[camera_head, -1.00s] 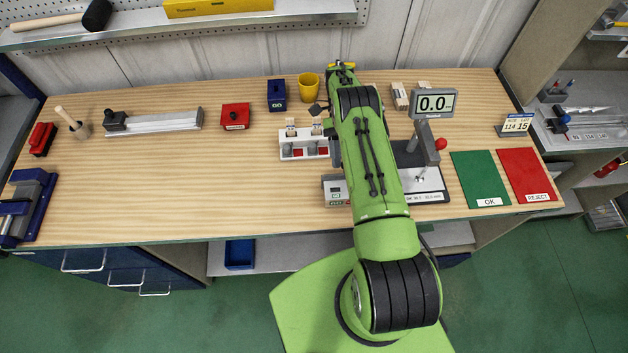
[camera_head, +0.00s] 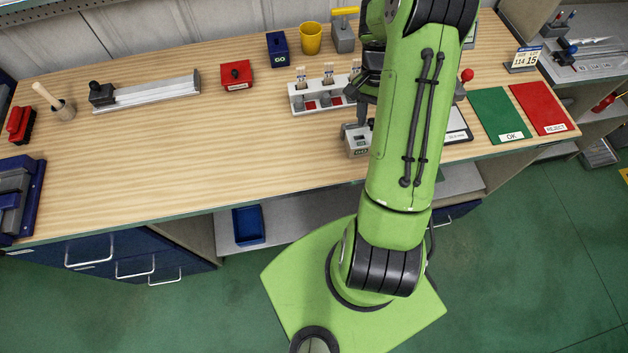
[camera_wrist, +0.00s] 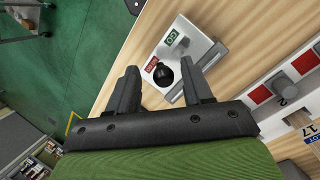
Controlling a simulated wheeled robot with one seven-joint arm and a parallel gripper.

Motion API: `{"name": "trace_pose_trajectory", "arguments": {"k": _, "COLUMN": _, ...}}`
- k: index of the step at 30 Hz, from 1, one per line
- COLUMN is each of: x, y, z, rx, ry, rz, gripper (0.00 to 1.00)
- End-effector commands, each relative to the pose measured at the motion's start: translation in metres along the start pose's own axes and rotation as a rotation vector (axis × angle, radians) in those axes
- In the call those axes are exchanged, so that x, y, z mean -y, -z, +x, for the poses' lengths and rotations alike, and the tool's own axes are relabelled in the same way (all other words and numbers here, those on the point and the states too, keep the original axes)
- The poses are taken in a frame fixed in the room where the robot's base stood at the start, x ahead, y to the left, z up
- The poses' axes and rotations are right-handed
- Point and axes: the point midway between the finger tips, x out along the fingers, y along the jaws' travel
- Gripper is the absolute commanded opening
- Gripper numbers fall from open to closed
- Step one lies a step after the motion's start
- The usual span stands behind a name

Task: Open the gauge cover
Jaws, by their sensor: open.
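A small light-grey gauge block (camera_head: 357,147) stands near the front edge of the bench, partly hidden by my arm in the head view. In the wrist view the gauge block (camera_wrist: 190,45) shows a green label, a red label and a round black knob (camera_wrist: 163,75) on a grey metal part, which I take for the cover. My gripper (camera_wrist: 158,68) is open, with one finger on each side of the knob in the picture. I cannot tell whether they touch it. In the head view my gripper (camera_head: 361,114) is just above the block, mostly behind my arm.
A white rack (camera_head: 322,95) with red-marked slots stands behind and left of the block. It also shows at the right of the wrist view (camera_wrist: 262,94). The display gauge stand is mostly hidden by my arm. Green (camera_head: 503,112) and red (camera_head: 545,105) mats lie right. The bench's left-middle is clear.

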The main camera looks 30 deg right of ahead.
Motion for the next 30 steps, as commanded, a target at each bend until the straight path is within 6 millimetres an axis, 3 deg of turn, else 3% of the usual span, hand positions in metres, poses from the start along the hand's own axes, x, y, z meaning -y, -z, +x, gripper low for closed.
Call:
{"name": "trace_pose_trajectory", "arguments": {"k": 1, "x": 0.0, "y": 0.001, "z": 0.013, "rx": -0.033, "ry": 0.033, "rz": 0.003, "gripper": 0.5}}
{"name": "trace_pose_trajectory", "arguments": {"k": 10, "x": -0.004, "y": -0.002, "z": 0.029, "rx": -0.227, "ry": 0.224, "rz": 0.005, "gripper": 0.5}}
{"name": "trace_pose_trajectory", "arguments": {"k": 15, "x": -0.012, "y": -0.012, "z": -0.021, "rx": -0.23, "ry": 0.225, "rz": 0.0, "gripper": 0.5}}
{"name": "trace_pose_trajectory", "arguments": {"k": 30, "x": -0.037, "y": -0.038, "z": -0.132, "rx": -0.226, "ry": 0.224, "rz": 0.0, "gripper": 0.5}}
